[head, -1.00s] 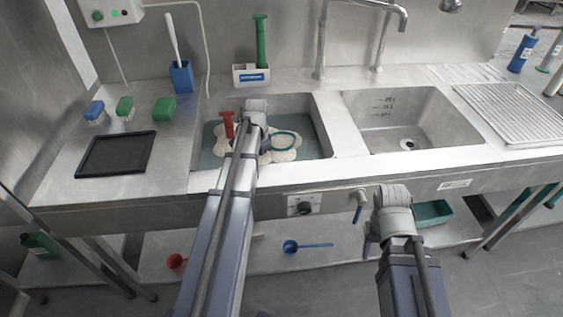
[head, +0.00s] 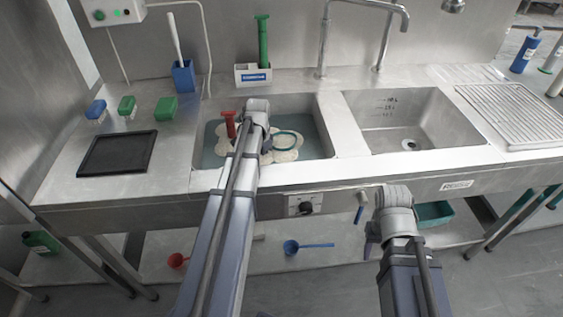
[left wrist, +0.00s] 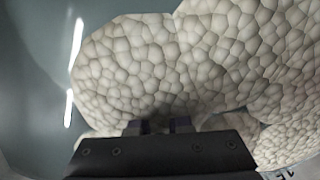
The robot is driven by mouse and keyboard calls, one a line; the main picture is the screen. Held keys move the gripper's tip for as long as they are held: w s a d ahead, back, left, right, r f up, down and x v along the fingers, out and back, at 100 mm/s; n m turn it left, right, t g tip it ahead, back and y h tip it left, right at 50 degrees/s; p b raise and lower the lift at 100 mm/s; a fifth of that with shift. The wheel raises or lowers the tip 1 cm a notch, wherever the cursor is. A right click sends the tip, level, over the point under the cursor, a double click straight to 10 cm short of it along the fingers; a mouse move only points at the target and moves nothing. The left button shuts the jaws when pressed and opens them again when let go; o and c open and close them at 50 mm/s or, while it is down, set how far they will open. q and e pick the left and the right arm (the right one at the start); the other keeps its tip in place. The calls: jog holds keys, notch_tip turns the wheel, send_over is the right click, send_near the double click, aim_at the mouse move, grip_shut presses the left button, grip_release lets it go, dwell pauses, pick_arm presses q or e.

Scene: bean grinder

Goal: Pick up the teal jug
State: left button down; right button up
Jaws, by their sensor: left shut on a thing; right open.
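The teal jug (head: 289,132) shows in the head view as a teal rim among pale foam in the left basin. The rest of it is hidden by foam and cloudy water. My left gripper (head: 262,148) reaches down into this basin at the left side of the rim and is shut on the jug. In the left wrist view its jaws (left wrist: 160,126) dip into the foam (left wrist: 160,75), which hides the fingertips and the grip itself. My right gripper (head: 370,243) is open and empty in front of the counter, its fingers mostly hidden by its wrist.
A red-handled tool (head: 229,123) stands in the foam left of my left gripper. Basin walls (head: 325,125) surround that arm. The right basin (head: 410,125) is empty. A tall tap (head: 325,40) stands behind the basins.

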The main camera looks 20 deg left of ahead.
pick_arm(q)
notch_tip(320, 180, up, 10)
jog(key=p, duration=1)
jog(key=shift+r, duration=0.15)
